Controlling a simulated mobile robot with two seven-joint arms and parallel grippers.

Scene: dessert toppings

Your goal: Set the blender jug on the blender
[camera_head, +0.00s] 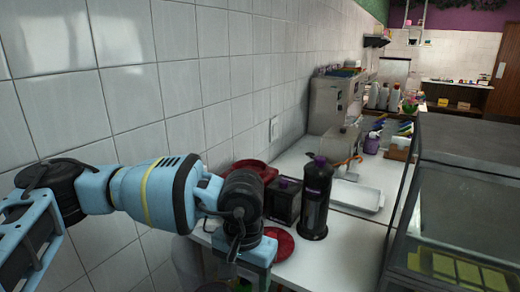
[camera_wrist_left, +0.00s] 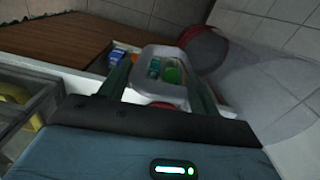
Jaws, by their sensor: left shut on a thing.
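My left gripper (camera_head: 247,262) is low over the near end of the white counter, with its fingertips hidden in the head view. In the left wrist view my left gripper's fingers (camera_wrist_left: 162,88) are shut on what looks like the blender jug. A clear, faint jug-like body (camera_wrist_left: 268,82) with a red end (camera_wrist_left: 206,48) lies beside the fingers. In the head view a translucent shape (camera_head: 187,262) shows below my arm. I cannot tell for certain which thing is the blender. My right gripper is out of view.
A tall dark bottle (camera_head: 316,198) and a black box (camera_head: 284,202) stand near the arm. A red round piece (camera_head: 281,246) lies beside the gripper. A white tray (camera_head: 356,196) lies behind the bottle. A glass case (camera_head: 465,200) bounds the right, the tiled wall the left.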

